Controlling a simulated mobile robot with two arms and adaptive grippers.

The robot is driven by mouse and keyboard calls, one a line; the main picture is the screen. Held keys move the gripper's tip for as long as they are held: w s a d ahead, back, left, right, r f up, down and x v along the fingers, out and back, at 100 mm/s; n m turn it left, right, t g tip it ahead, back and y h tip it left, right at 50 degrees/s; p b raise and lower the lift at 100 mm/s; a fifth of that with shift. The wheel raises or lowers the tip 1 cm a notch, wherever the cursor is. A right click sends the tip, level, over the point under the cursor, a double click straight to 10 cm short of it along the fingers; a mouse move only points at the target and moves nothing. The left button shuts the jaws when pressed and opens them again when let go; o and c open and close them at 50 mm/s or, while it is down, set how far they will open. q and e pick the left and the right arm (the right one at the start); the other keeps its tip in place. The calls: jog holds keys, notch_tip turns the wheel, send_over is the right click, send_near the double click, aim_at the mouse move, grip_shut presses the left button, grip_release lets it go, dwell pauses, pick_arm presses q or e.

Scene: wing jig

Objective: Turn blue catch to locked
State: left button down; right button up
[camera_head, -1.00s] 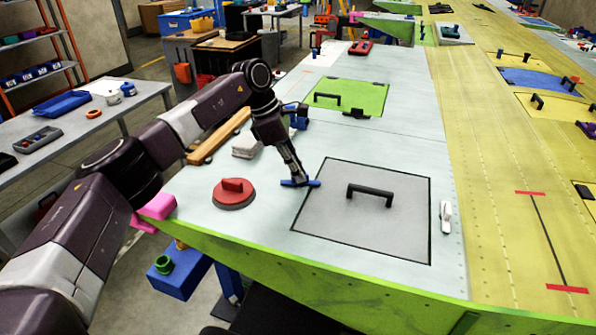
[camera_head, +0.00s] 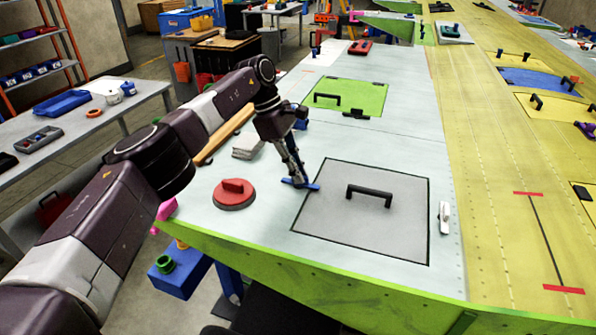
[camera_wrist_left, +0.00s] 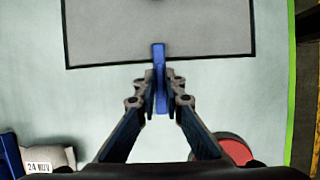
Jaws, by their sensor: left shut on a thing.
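The blue catch (camera_head: 313,187) is a slim bar at the left edge of the grey panel (camera_head: 400,225) on the pale wing skin. My left gripper (camera_head: 298,179) is shut on it from above. In the left wrist view the blue catch (camera_wrist_left: 159,52) stands between the two fingertips (camera_wrist_left: 160,88). Its far end reaches across the panel's dark border onto the grey panel (camera_wrist_left: 110,35). The fingers hide part of the catch. My right gripper is not in view.
A red round knob (camera_head: 234,194) stands on the skin left of the catch. A black handle (camera_head: 369,195) rises from the grey panel. A white catch (camera_head: 444,217) sits at the panel's right. A grey block (camera_head: 248,146) lies behind the knob.

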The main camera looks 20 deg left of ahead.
aim_at(287, 179)
pick_arm(q)
jog(key=shift+w+r, duration=0.1)
jog(key=shift+r, duration=0.05)
jog(key=c, duration=2)
grip_release()
jog(key=shift+c, duration=0.2)
jog(key=v, duration=0.7)
jog(key=shift+r, duration=0.2)
jog(key=shift+a, duration=0.15)
